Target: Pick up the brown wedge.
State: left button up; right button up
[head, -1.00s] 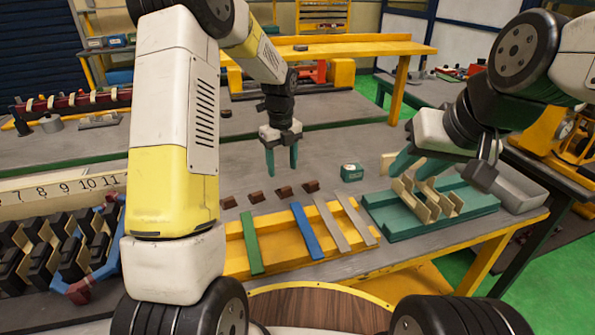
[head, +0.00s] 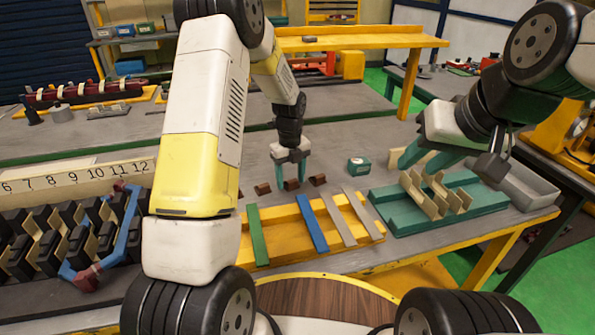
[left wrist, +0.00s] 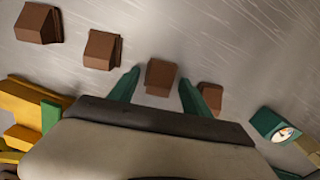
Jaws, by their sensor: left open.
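Several brown wedges lie in a row on the grey table behind the yellow tray. My left gripper (head: 290,187) points down and is open, its teal fingers on either side of one brown wedge (left wrist: 161,77). In the left wrist view that wedge is between the fingertips, with gaps on both sides. Two other wedges (left wrist: 101,48) (left wrist: 38,23) lie to the left, and one (left wrist: 209,97) is partly hidden by the right finger. My right gripper (head: 416,168) has its teal fingers apart above the green fixture (head: 483,198).
The yellow tray (head: 282,248) in front holds green, blue and grey strips. A small green box with a dial (head: 358,166) stands right of the wedges. Beige folded pieces (head: 425,200) stand on the green fixture. A black slotted stator (head: 55,240) is at left.

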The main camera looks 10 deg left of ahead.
pick_arm(q)
jog(key=c, duration=1.2)
